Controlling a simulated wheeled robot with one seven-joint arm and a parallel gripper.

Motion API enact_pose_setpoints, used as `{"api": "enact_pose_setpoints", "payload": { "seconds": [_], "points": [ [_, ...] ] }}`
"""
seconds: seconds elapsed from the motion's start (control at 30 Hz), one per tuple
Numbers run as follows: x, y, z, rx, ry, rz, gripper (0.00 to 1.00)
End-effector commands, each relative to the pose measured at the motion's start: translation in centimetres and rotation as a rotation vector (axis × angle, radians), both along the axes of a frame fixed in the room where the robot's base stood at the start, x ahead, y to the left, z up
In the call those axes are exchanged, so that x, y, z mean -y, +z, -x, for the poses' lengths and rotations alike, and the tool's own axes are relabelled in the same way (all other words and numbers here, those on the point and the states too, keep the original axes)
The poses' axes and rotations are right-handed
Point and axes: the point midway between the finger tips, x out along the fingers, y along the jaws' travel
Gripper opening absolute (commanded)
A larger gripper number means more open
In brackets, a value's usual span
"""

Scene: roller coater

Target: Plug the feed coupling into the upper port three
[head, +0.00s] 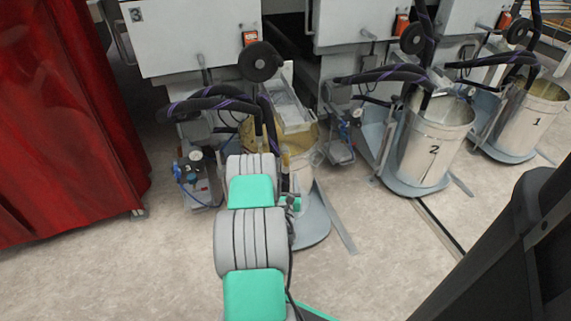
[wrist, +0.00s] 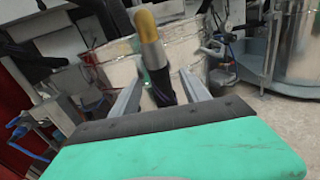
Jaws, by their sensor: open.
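The feed coupling (wrist: 148,38), as I take it, has a yellow-tan tip, a silver-grey collar and a black lower part. It stands slightly tilted in the middle of the wrist view. My gripper (wrist: 163,76) is open, with one finger to each side of the coupling's dark lower part in the picture. I cannot tell whether either finger touches it. In the head view my grey and green arm hides the gripper and coupling. I cannot make out the upper port three; a small pump unit with a gauge (head: 195,157) stands left of my arm.
A bucket (head: 300,176) stands behind my arm, with black purple-striped hoses (head: 215,103) above it. Bucket two (head: 432,150) and bucket one (head: 533,118) stand to the right. A red curtain (head: 70,120) hangs at the left. The floor in front is clear.

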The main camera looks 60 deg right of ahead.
Motion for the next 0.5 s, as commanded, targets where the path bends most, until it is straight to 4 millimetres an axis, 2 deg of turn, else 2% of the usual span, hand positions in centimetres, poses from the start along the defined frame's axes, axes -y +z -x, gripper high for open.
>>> {"api": "enact_pose_setpoints", "payload": {
  "seconds": [0.37,0.5],
  "points": [
    [0.66,-0.04,-0.29,0.001,0.0,0.0,0.54],
    [0.66,-0.03,-0.28,0.001,0.0,0.0,0.43]
  ]
}}
